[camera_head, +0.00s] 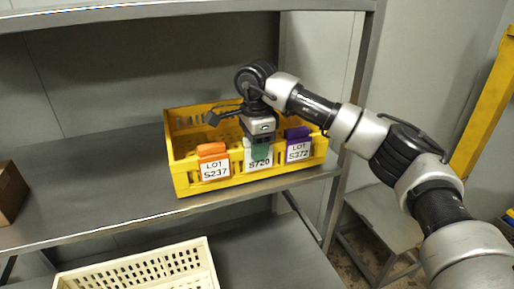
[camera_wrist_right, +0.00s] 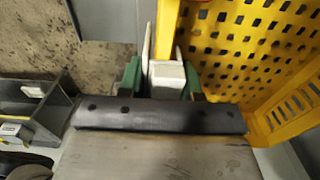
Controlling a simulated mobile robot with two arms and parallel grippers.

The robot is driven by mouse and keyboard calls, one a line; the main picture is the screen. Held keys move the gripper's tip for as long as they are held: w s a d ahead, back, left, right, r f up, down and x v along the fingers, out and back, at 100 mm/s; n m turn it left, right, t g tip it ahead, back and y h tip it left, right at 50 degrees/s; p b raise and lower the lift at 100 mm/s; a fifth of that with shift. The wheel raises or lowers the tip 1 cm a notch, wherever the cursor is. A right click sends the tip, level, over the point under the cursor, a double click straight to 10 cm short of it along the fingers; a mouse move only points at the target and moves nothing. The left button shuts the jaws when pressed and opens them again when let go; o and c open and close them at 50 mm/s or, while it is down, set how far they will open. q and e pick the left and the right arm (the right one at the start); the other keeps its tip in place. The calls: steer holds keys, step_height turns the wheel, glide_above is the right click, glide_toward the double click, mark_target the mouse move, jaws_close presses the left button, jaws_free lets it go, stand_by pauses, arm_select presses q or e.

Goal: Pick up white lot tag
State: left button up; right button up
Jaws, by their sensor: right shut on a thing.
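The white lot tag (camera_head: 257,164), with S720 legible, hangs on the front wall of the yellow crate (camera_head: 235,177), between two other tags. My right gripper (camera_head: 261,150) comes down from above onto its top and partly covers it. In the right wrist view, the green fingertips (camera_wrist_right: 162,84) are shut on both sides of the tag's white clip (camera_wrist_right: 166,70), which still sits at the yellow crate wall. My left gripper is not in view.
An orange tag (camera_head: 214,168) reading LOT S237 hangs left of it and a purple tag (camera_head: 298,150) reading LOT S372 hangs right, both close. The crate stands on a grey metal shelf (camera_head: 110,190). A cream crate (camera_head: 140,272) is below; a brown box (camera_head: 10,192) is far left.

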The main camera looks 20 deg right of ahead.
steer(key=shift+r+b, duration=0.4)
steer(key=shift+r, duration=0.05)
step_height(320, 180, up, 2)
steer(key=shift+w+r+b, duration=0.1)
steer(key=shift+r+b, duration=0.05)
steer(key=shift+b, duration=0.65)
steer(key=s+d+r+b, duration=0.2)
steer(key=s+d+r, duration=0.5)
steer(key=s+r, duration=0.1)
steer(key=shift+s+d, duration=0.15)
steer(key=shift+s, duration=0.5)
steer(key=shift+f, duration=0.1)
